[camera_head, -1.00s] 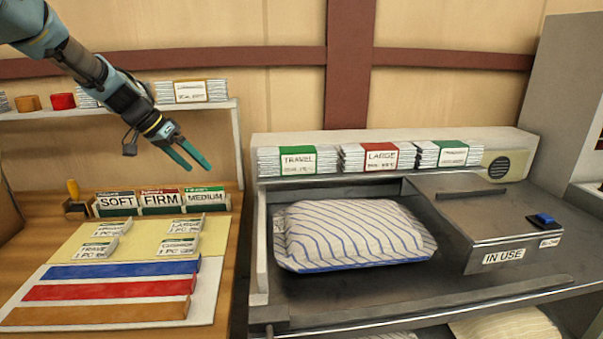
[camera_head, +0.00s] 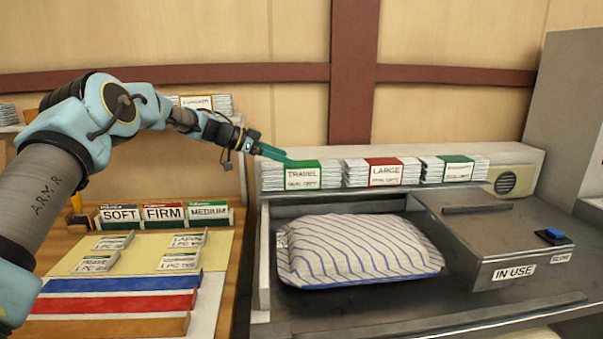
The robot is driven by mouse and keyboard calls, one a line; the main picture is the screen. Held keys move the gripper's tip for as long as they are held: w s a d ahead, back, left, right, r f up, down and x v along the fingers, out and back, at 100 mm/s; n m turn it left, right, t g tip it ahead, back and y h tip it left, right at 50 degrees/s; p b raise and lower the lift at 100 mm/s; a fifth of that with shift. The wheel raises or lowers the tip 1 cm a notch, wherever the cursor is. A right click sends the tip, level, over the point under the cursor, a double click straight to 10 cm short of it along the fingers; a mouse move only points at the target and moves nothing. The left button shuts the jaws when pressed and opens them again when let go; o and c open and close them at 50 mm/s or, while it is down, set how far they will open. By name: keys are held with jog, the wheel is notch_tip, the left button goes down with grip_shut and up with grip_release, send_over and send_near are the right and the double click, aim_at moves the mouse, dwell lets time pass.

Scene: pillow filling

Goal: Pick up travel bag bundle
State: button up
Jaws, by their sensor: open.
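The travel bag bundle (camera_head: 302,176) is a stack of white folded bags with a green band marked TRAVEL. It lies at the left end of the pale shelf behind the metal station. My gripper (camera_head: 275,155) has teal fingers and is open and empty. Its fingertips are at the bundle's upper left, close to its top edge. I cannot tell whether they touch it. The fingers overlap in this view, so the gap between them is hard to see.
A red-banded LARGE bundle (camera_head: 382,173) and another green-banded bundle (camera_head: 454,170) sit to the right on the same shelf. A striped pillow (camera_head: 355,248) lies in the metal tray below. A box marked IN USE (camera_head: 500,245) stands right of it.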

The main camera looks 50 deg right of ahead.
aim_at(300, 164)
jog(key=p+x, duration=0.2)
jog(key=x, duration=0.2)
jog(key=shift+d+f+p, duration=0.15)
jog(key=shift+p, duration=0.25)
jog(key=shift+s+d+f, duration=0.1)
jog(key=shift+d+f, duration=0.05)
jog(key=shift+f, duration=0.1)
jog(key=shift+c, duration=0.2)
grip_shut()
